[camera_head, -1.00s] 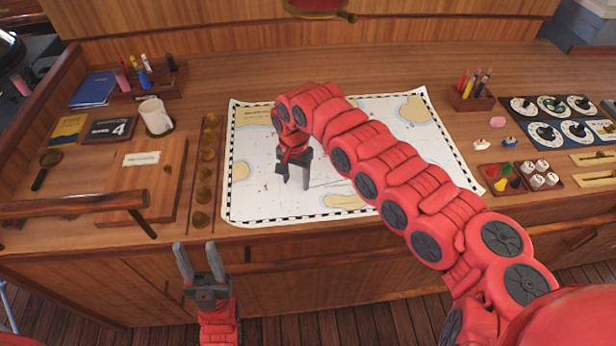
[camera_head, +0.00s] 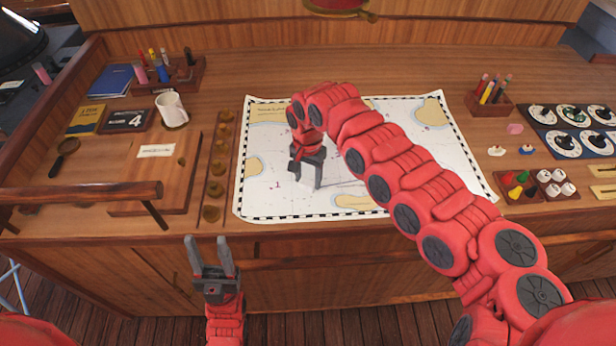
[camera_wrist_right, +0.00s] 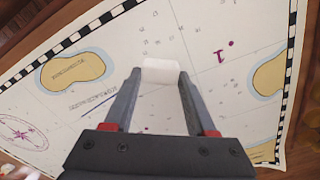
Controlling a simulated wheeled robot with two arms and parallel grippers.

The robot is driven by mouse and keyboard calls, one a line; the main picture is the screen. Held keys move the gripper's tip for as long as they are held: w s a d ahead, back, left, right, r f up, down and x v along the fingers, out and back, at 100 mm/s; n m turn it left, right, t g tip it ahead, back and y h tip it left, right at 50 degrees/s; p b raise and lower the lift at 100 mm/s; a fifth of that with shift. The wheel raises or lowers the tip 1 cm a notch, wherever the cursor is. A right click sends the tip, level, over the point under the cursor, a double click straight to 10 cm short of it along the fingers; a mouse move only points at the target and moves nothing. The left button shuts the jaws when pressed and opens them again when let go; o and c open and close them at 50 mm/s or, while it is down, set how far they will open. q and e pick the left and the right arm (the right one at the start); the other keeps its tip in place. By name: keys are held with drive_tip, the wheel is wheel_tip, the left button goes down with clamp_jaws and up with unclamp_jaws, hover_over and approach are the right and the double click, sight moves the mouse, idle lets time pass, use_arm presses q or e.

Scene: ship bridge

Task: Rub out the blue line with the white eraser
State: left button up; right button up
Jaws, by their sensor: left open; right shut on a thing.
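My right gripper (camera_head: 309,184) is over the left half of the chart (camera_head: 262,200), pointing down. In the right wrist view, it (camera_wrist_right: 157,80) is shut on the white eraser (camera_wrist_right: 161,65), which sits between the fingertips above or on the paper; I cannot tell whether it touches. A short dark blue line (camera_wrist_right: 98,105) runs slantwise on the chart to the left of the left finger, apart from the eraser. My left gripper (camera_head: 212,254) is open and empty in front of the desk edge.
A row of brass weights (camera_head: 218,165) borders the chart on the left, beside a wooden board (camera_head: 182,185) and a mug (camera_head: 172,110). A pencil box (camera_head: 487,103), a pink block (camera_head: 515,128) and dial panels (camera_head: 571,130) stand on the right.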

drive_tip(key=shift+f+b, duration=0.45)
idle(3.0)
idle(0.5)
drive_tip(key=shift+w+d, duration=0.25)
drive_tip(key=shift+d, duration=0.95)
drive_tip(key=shift+w+d, duration=0.2)
drive_tip(key=shift+d, duration=0.85)
drive_tip(key=shift+d, duration=0.1)
drive_tip(key=shift+w+d, duration=0.25)
drive_tip(key=shift+d, duration=0.8)
drive_tip(key=shift+w+d, duration=0.2)
drive_tip(key=shift+d, duration=0.95)
